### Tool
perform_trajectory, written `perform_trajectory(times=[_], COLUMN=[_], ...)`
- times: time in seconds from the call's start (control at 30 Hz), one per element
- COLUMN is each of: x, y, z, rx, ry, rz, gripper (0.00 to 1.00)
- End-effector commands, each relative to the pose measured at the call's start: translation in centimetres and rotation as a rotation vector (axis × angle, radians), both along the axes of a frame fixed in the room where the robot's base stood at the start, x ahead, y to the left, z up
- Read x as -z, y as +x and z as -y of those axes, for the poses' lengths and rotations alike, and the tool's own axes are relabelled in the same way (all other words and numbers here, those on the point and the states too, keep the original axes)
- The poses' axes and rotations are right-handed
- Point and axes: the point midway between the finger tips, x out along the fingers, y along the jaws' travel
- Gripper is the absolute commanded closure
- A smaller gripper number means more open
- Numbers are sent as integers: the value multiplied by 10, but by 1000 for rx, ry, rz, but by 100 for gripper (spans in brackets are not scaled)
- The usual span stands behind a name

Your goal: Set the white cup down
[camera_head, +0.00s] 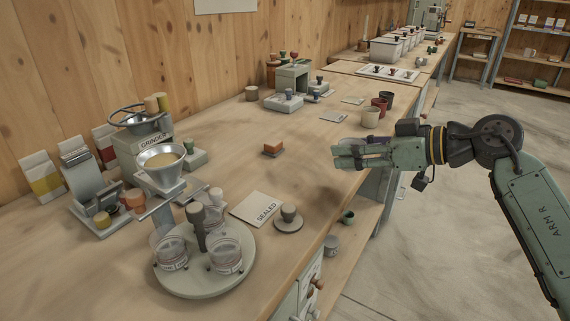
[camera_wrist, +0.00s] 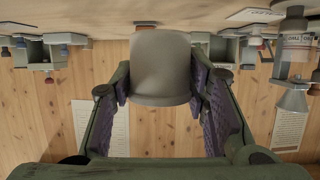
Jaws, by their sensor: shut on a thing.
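A plain pale-grey cup, which I take as the white cup (camera_wrist: 161,65), is between the two fingers of my gripper (camera_wrist: 160,92) in the wrist view. The dark fingers with purple pads close on its sides. In the head view my gripper (camera_head: 346,153) points left, near the right front edge of the wooden bench (camera_head: 225,120). The cup is mostly hidden among the fingers there. I cannot tell whether its base touches the bench.
An orange-topped block (camera_head: 273,148) lies to the left. Bare wood lies between.

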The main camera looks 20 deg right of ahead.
Motion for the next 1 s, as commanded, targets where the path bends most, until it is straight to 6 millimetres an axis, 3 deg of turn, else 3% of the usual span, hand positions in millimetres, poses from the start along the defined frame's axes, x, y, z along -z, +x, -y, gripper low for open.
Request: perform_trajectory(times=[0.2,0.43,0.67,0.9,1.0], x=[3,8,15,43,47], y=[33,60,68,68,68], z=[-53,-95,-105,-105,-105], rx=[-8,-5,-2,-1,-1], ry=[1,1,2,4,1], rz=[-1,0,0,1,1], gripper=[77,77,77,77,77])
